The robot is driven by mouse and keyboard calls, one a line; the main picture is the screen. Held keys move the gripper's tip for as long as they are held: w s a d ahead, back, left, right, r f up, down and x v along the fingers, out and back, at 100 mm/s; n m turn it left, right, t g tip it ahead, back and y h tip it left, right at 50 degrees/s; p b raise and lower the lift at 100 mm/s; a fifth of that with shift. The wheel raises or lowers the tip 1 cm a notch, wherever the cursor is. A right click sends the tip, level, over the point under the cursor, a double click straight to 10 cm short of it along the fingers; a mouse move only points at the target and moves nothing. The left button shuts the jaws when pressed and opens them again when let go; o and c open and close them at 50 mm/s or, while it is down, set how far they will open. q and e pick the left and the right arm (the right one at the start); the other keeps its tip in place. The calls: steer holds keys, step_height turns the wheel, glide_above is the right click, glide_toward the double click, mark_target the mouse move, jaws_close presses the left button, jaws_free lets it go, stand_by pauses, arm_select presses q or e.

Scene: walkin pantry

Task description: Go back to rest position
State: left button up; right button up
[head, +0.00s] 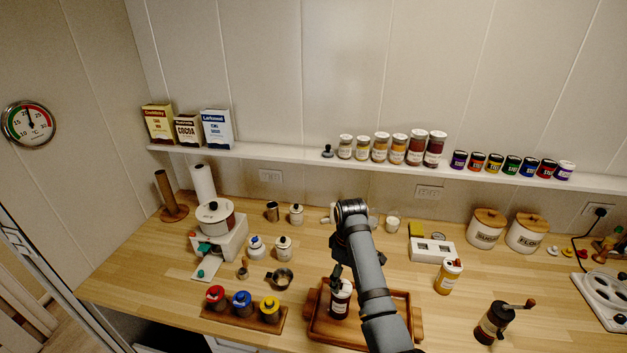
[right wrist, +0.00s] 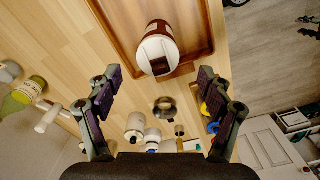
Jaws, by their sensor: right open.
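My right gripper (head: 337,272) hangs fingers-down near the wooden tray (head: 402,300), with its arm coming in from the lower right. In the right wrist view the right gripper (right wrist: 158,78) shows two dark fingers spread wide, with nothing between them. A dark jar (head: 340,300) with a label stands in the tray close to the gripper. Its white lid with a dark patch (right wrist: 158,52) shows beyond the fingertips in the right wrist view, apart from both fingers. My left gripper is in neither view.
Red, blue and yellow-lidded jars (head: 241,304) stand in a wooden holder left of the tray. A metal cup (head: 281,279) is nearby. A honey-coloured jar (head: 447,277) and a pepper grinder (head: 493,322) stand right. A shelf (head: 280,154) with jars and boxes runs behind.

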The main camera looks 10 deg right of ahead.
steer(key=s+d+f+m+t, duration=0.1)
steer(key=s+d+f+m, duration=0.1)
steer(key=s+d+f, duration=0.3)
steer(key=s+d+f+m+t, duration=0.1)
steer(key=s+d+f+m, duration=0.15)
steer(key=s, duration=0.35)
steer(key=s+d+r+m+t, duration=0.15)
steer(key=s+r+m, duration=0.25)
steer(key=s, duration=1)
steer(key=s+d+f+b, duration=0.1)
steer(key=f+b, duration=0.1)
steer(key=f, duration=0.9)
steer(key=s+d+f+g+h+b, duration=0.1)
steer(key=f+b, duration=0.2)
steer(key=f, duration=0.8)
steer(key=s+d+f+b, duration=0.1)
steer(key=d+f+b, duration=0.1)
steer(key=f, duration=0.9)
arm_select(q)
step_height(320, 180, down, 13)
steer(key=b, duration=0.6)
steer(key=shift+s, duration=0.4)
arm_select(e)
steer(key=s+f+g, duration=0.1)
steer(key=s+f, duration=1.8)
steer(key=f, duration=0.3)
steer(key=shift+d+f+m, duration=0.25)
steer(key=shift+d+m, duration=0.1)
